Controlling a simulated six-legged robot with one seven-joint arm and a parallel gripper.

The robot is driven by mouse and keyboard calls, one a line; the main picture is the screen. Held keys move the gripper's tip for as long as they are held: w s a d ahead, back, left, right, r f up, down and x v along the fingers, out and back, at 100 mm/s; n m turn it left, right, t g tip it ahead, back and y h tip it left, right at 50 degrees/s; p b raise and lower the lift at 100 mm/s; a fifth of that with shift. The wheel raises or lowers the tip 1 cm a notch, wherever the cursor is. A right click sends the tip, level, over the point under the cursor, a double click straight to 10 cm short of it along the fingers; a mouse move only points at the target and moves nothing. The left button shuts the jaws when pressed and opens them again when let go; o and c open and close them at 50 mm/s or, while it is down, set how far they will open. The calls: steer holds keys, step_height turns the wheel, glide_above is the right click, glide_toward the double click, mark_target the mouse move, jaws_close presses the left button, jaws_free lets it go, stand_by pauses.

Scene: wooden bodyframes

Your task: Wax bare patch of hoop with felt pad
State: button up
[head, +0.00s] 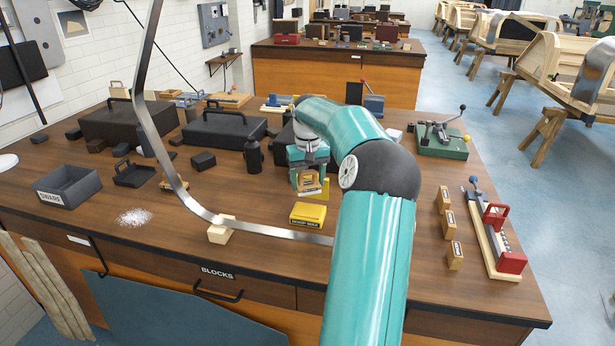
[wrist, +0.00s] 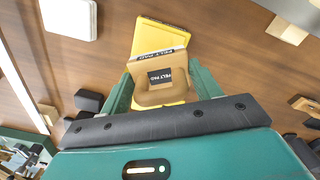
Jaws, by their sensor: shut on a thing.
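My gripper (head: 309,172) is low over the bench and shut on the felt pad (head: 308,181), a small tan block. Its label reads FELT PAD in the wrist view (wrist: 160,77), where a green finger stands on each side. An open yellow tin (wrist: 166,98) lies under the pad; I cannot tell whether they touch. Its yellow lid (head: 308,214) lies on the near side. The hoop (head: 161,150) is a thin grey metal strip, curving down from the top and along the bench's front, passing behind my arm. I cannot make out the bare patch.
A wooden block (head: 221,229) supports the hoop. White powder (head: 134,216) lies near a dark open box (head: 67,187). Dark cases (head: 225,130) stand behind. Several small wooden blocks (head: 449,225) and a red-handled tool (head: 496,240) are on the right.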

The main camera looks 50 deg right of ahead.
steer(key=shift+d+f, duration=0.15)
steer(key=shift+f, duration=2.95)
steer(key=shift+f, duration=0.6)
steer(key=shift+r, duration=3.55)
steer(key=shift+s+a, duration=0.15)
steer(key=shift+a, duration=0.05)
